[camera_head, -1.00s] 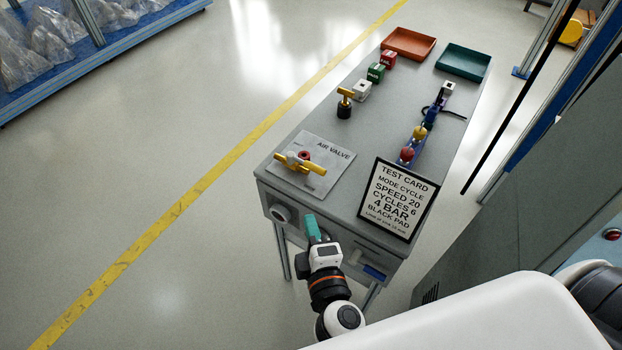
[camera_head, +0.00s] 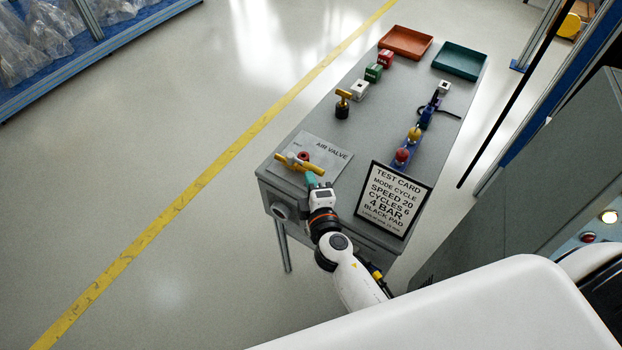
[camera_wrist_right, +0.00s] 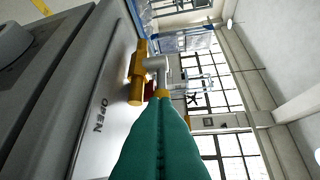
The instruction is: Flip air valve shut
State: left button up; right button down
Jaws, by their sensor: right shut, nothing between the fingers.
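The air valve has a yellow lever (camera_head: 313,166) and sits on a grey plate (camera_head: 332,158) marked AIR VALVE at the bench's near left corner. A red part shows beside the lever. My right gripper (camera_head: 311,180) has its teal fingers shut and empty, just on the near side of the lever. In the right wrist view the shut fingers (camera_wrist_right: 162,98) point at the valve, with the yellow lever (camera_wrist_right: 137,85) just ahead and left of the tips. I cannot tell whether they touch. The word OPEN shows on the plate there. My left gripper is out of view.
A framed test card (camera_head: 394,200) stands to the right of the valve. Beyond are a yellow-topped black fitting (camera_head: 342,108), small coloured blocks (camera_head: 373,73), an orange tray (camera_head: 406,42) and a teal tray (camera_head: 459,61).

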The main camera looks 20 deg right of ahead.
aim_at(320, 173)
dwell(0.3)
jog(key=shift+w+d+r+n+y+p, duration=0.1)
jog(key=shift+d+n+y+p, duration=0.3)
jog(key=shift+y, duration=0.25)
jog(key=shift+w+d+r+n+y+p, duration=0.1)
jog(key=shift+d+n+y+p, duration=0.15)
jog(key=shift+n+y, duration=0.35)
jog(key=shift+w+d+f, duration=0.15)
jog(key=shift+w+d, duration=0.25)
jog(key=shift+d, duration=0.4)
jog(key=shift+w+d, duration=0.55)
jog(key=shift+d, duration=0.2)
